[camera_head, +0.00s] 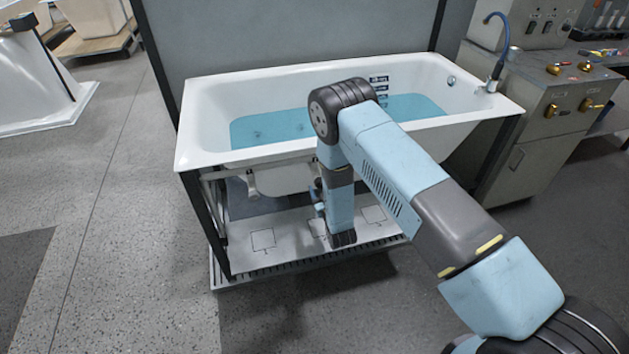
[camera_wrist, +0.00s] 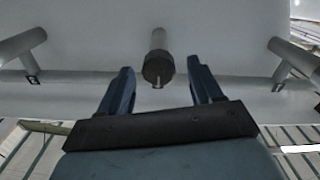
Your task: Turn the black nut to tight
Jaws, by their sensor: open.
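The black nut (camera_wrist: 158,68) sits at the lower end of a grey pipe (camera_wrist: 158,40) under the tub, in the upper middle of the wrist view. A small pale stub sticks out below it. My gripper (camera_wrist: 160,75) is open, with one dark blue finger on each side of the nut's line. Gaps show between the nut and both fingers, and nothing is between the jaws. In the head view the white bathtub (camera_head: 195,130) stands on a dark frame. My arm reaches down in front of it, and the nut is hidden there.
Grey tub feet or pipes stand at left (camera_wrist: 22,45) and right (camera_wrist: 295,52) in the wrist view. A light base panel (camera_head: 285,235) with a slotted edge lies under the tub. A grey control cabinet (camera_head: 535,120) stands at right. The floor at left is open.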

